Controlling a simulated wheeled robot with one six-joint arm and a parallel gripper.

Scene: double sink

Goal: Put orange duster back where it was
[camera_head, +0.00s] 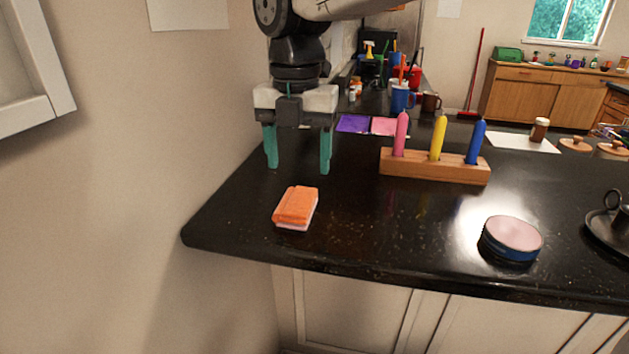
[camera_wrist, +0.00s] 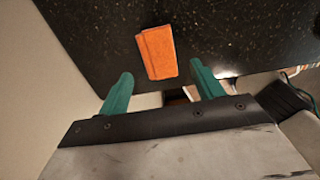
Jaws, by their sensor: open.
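The orange duster (camera_head: 297,206) is a small folded orange cloth block with a pale underside. It lies flat on the black countertop, near the front left edge. My gripper (camera_head: 298,165) is open and empty, pointing down with two teal fingers apart, above and behind the duster in the head view. In the wrist view the duster (camera_wrist: 157,52) shows ahead of and between the fingertips of my gripper (camera_wrist: 163,82), not between the fingers themselves. Nothing covers the duster.
A wooden holder (camera_head: 435,168) with pink, yellow and blue sticks stands to the right. A round pink-topped tin (camera_head: 512,238) sits near the front edge. Purple (camera_head: 353,123) and pink (camera_head: 388,126) sheets lie behind. A wall (camera_head: 130,200) borders the left side.

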